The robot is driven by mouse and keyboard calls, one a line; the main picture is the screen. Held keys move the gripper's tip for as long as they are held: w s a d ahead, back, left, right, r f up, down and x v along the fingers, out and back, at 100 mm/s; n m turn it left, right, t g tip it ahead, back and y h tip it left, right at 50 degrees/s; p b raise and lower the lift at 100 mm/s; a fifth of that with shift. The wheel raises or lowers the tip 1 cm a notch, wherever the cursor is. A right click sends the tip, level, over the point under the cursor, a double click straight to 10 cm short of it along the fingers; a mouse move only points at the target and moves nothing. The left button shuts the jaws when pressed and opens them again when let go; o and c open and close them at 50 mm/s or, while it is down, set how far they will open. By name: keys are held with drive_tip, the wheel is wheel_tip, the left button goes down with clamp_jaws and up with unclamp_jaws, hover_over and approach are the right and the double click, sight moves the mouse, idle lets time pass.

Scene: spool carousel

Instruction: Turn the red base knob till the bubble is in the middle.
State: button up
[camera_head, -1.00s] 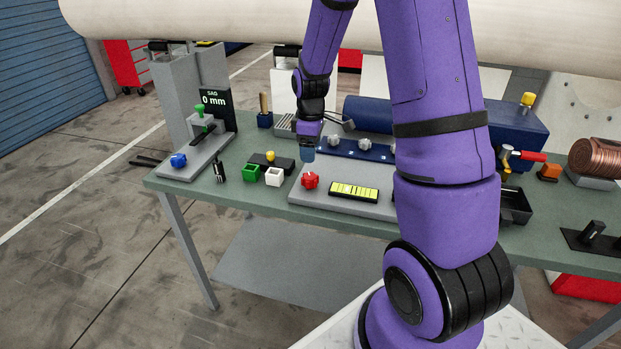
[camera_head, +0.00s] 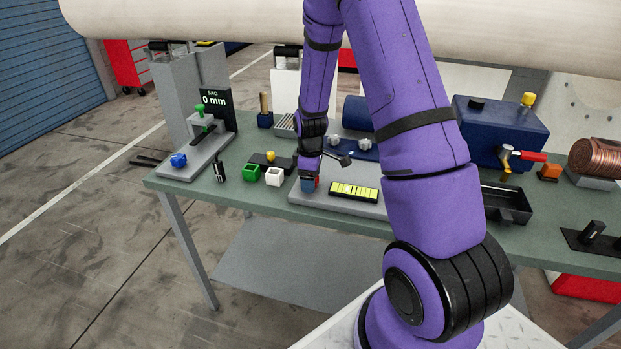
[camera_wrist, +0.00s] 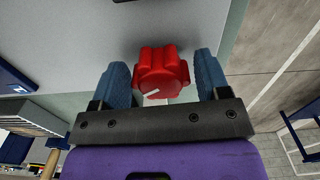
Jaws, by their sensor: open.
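The red base knob (camera_wrist: 161,72) sits between the two blue fingertips of my gripper (camera_wrist: 160,75) in the wrist view. The fingers stand apart on either side of it, with a visible gap at each side. A white mark shows on the knob's face. In the head view my gripper (camera_head: 309,183) is over the knob and hides most of it. The yellow-green bubble level (camera_head: 354,192) lies on the grey base plate (camera_head: 345,208) just right of the gripper. The bubble's exact place in it is too small to tell.
A stand with a blue knob (camera_head: 179,160) and a display reading 0 mm (camera_head: 213,100) is at the far left. A black tray (camera_head: 508,205) lies to the right.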

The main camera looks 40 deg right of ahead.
drive_tip(key=c, duration=0.9)
drive_tip(key=m, duration=0.3)
drive_tip(key=shift+m, duration=0.4)
drive_tip(key=m, duration=0.3)
drive_tip(key=shift+m, duration=0.3)
drive_tip(key=m, duration=0.3)
drive_tip(key=shift+m, duration=0.3)
drive_tip(key=shift+a+m, duration=0.1)
drive_tip(key=shift+m, duration=1.7)
